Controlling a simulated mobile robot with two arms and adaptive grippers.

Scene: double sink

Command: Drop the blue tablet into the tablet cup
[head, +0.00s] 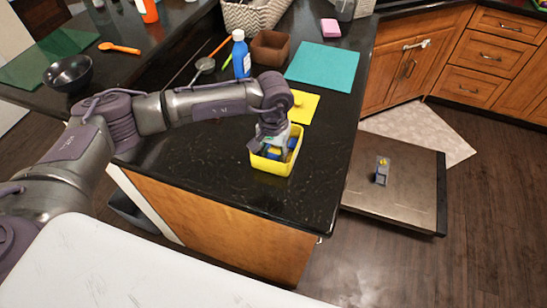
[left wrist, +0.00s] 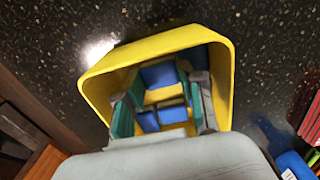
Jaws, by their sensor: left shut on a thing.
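My left gripper (head: 274,146) reaches down into an open yellow box (head: 272,168) on the dark counter. In the left wrist view its two teal-padded fingers (left wrist: 158,110) are inside the box (left wrist: 105,75), shut on a blue tablet (left wrist: 173,114). Other blue pieces lie close by in the box, and the gripper hides part of them. The tablet cup (head: 382,172), small and grey-blue with a yellow spot, sits on the inner face of the lowered dishwasher door at the right. My right gripper is not in view.
The lowered door (head: 410,190) juts out beyond the counter edge. A yellow flat piece (head: 302,107), blue bottle (head: 241,58), brown container (head: 271,48) and teal mat (head: 323,66) stand or lie behind the box. The counter in front of the box is clear.

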